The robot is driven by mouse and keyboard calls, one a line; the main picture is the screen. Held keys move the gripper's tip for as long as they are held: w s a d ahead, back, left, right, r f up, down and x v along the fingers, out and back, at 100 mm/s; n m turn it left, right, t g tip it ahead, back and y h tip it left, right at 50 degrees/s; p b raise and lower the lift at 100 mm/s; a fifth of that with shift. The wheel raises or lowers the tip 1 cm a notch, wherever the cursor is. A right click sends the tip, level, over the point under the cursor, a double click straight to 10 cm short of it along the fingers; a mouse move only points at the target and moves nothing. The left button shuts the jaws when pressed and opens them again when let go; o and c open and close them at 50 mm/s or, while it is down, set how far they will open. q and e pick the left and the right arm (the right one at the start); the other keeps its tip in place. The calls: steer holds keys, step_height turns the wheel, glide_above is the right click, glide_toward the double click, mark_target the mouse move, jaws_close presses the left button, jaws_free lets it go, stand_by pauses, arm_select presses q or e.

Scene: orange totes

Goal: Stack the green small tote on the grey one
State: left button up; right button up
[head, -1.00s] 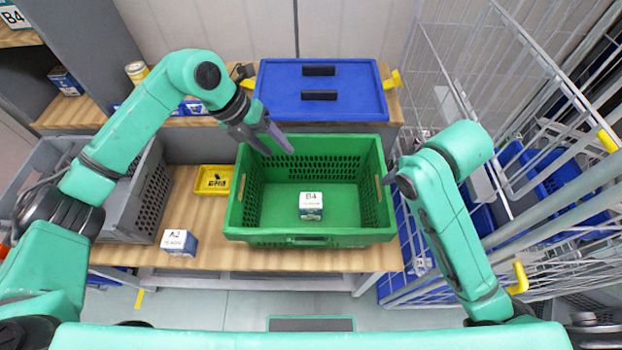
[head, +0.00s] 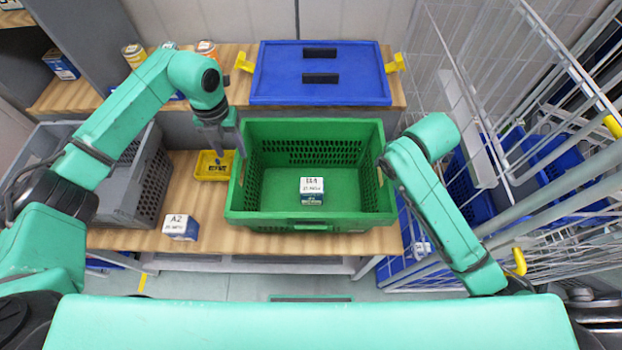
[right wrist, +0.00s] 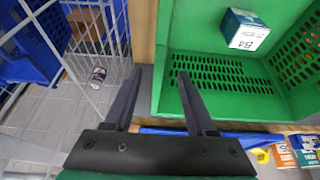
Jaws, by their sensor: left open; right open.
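The green tote (head: 345,216) stands upright on the wooden bench, with a small white-and-blue box (head: 312,191) inside. The box also shows in the right wrist view (right wrist: 243,30). The grey tote (head: 152,178) stands at the left of the bench, partly hidden by my left arm. My left gripper (head: 229,149) is open at the green tote's left wall, pointing down; I cannot tell whether it touches. My right gripper (right wrist: 154,82) is open at the green tote's right side, its fingers showing either side of the wall's edge. It is mostly hidden behind my arm in the head view.
A yellow tray (head: 213,166) and an A2 box (head: 180,227) lie between the totes. A blue lidded tote (head: 321,88) with yellow handles stands on the shelf behind. Several cans stand at the back left. A white wire cage (head: 500,130) closes in the right side.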

mark_target(236, 161)
arm_select(q)
step_height(236, 161, down, 6)
steer(key=shift+f, duration=0.25)
arm_select(e)
steer(key=x, duration=0.6)
steer(key=shift+w+f, duration=0.2)
arm_select(q)
jaws_close()
arm_select(e)
jaws_close()
arm_select(q)
steer(key=shift+r, duration=0.2)
arm_select(e)
steer(key=shift+r, duration=0.15)
